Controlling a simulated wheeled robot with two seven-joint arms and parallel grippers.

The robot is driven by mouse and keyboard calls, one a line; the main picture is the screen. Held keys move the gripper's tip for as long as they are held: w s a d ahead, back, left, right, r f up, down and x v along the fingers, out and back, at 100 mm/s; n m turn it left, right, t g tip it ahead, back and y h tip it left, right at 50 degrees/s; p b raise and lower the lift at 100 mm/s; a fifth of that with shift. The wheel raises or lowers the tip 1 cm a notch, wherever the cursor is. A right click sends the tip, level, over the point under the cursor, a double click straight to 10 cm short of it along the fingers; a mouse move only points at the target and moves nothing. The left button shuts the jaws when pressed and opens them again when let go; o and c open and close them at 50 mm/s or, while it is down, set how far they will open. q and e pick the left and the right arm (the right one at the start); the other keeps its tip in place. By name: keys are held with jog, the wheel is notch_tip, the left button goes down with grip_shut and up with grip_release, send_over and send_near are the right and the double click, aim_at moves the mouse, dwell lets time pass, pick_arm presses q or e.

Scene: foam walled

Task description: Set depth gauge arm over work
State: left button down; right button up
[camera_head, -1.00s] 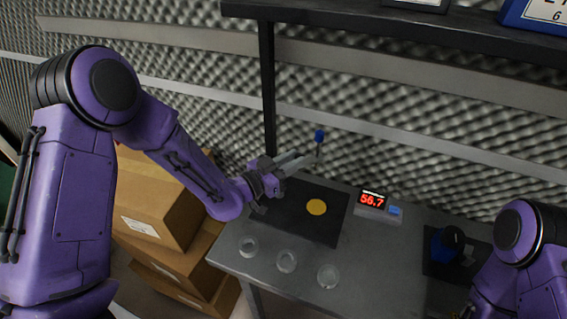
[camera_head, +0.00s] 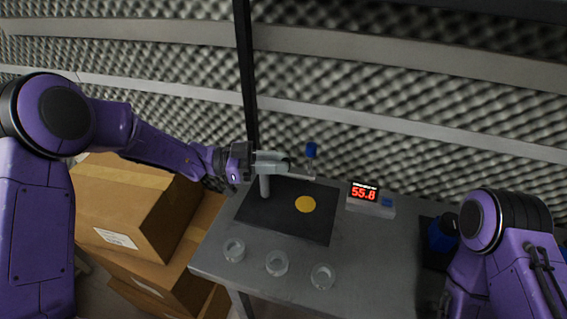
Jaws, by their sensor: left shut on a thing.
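The depth gauge has a grey upright post (camera_head: 265,186) on the black mat (camera_head: 285,226) and a thin pale arm (camera_head: 298,176) reaching right from its top. A blue knob (camera_head: 311,150) shows above the arm's far end. The yellow disc (camera_head: 305,204), which looks like the work, lies flat on the mat, below the arm's end in the picture. My left gripper (camera_head: 277,163) is at the top of the post, shut on the gauge arm; its fingers partly hide the joint. My right gripper is hidden or outside the picture.
A red digital readout (camera_head: 364,193) shows 55.8 behind the mat. Several clear round dishes (camera_head: 277,263) stand along the table's front edge. Cardboard boxes (camera_head: 135,203) are stacked at the left. A dark shelf post (camera_head: 246,80) rises behind. A blue-and-black object (camera_head: 441,235) is at right.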

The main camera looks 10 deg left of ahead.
pick_arm(q)
jog(key=shift+s+g, duration=0.1)
jog(key=shift+g, duration=0.2)
jog(key=c, duration=1)
grip_release()
jog(key=shift+a, duration=0.35)
jog(key=a+b, duration=0.1)
jog(key=a, duration=0.2)
jog(key=s+a+b, duration=0.1)
jog(key=a, duration=0.2)
jog(key=a+b, duration=0.1)
jog(key=a, duration=0.2)
jog(key=shift+s+a, duration=0.15)
jog(key=shift+a, duration=0.25)
